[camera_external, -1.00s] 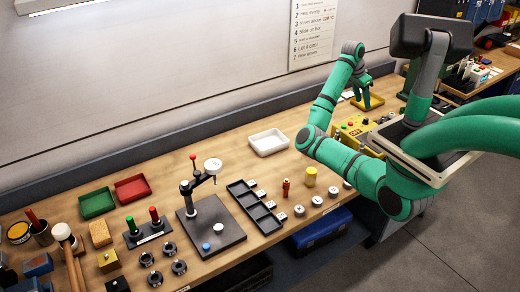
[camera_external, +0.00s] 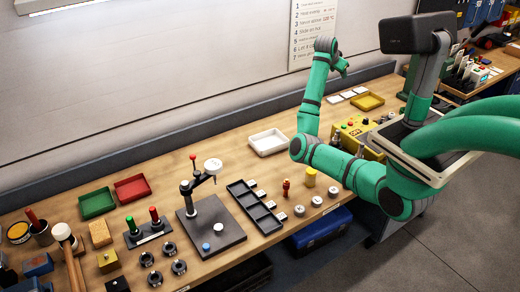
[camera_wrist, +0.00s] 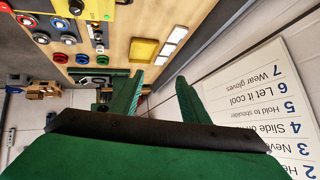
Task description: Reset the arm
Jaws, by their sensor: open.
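My green arm rises over the bench (camera_external: 230,150) in the external view, its forearm nearly upright. My gripper (camera_external: 343,64) is high above the back of the bench, near the wall, and points to the right. In the wrist view my gripper (camera_wrist: 158,85) shows two green fingers spread apart with nothing between them. The yellow tray (camera_external: 368,102) lies on the bench below and to the right of my gripper; it also shows in the wrist view (camera_wrist: 144,50).
A wall sign (camera_external: 312,35) is close behind my gripper; it fills the right of the wrist view (camera_wrist: 265,115). A yellow control box (camera_external: 358,140) stands near my arm. A white tray (camera_external: 268,142) and a black stand (camera_external: 212,228) are to the left.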

